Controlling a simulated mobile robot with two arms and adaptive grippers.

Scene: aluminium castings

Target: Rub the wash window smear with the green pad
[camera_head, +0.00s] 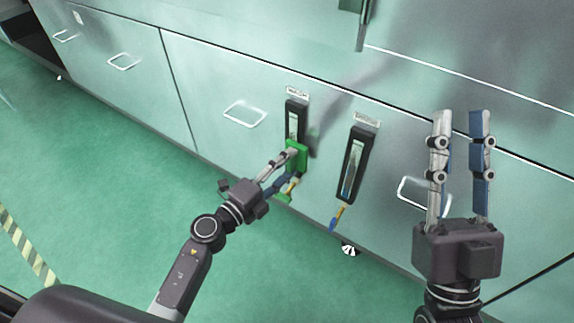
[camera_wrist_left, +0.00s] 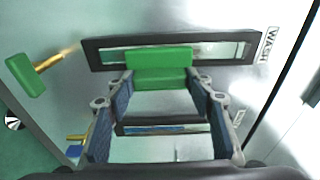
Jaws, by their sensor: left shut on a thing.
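The green pad (camera_head: 298,156) is held between the fingertips of my left gripper (camera_head: 291,162), which is shut on it. The wash window (camera_head: 292,120) is a tall narrow glass strip in a black frame on the cabinet front. In the left wrist view the pad (camera_wrist_left: 160,62) overlaps the middle of the wash window (camera_wrist_left: 221,50); whether it touches the glass I cannot tell. The WASH label (camera_wrist_left: 268,46) is beside the frame's end. I cannot make out a smear; the pad hides part of the glass. My right gripper (camera_head: 460,118) is open and empty at the right.
A second framed window (camera_head: 354,165) is to the right, with a yellow-stemmed blue lever (camera_head: 333,222) below. A green lever (camera_wrist_left: 27,76) with a yellow stem is by the wash window's lower end. Wire handles (camera_head: 244,114) stick out from the cabinet. The green floor is open at left.

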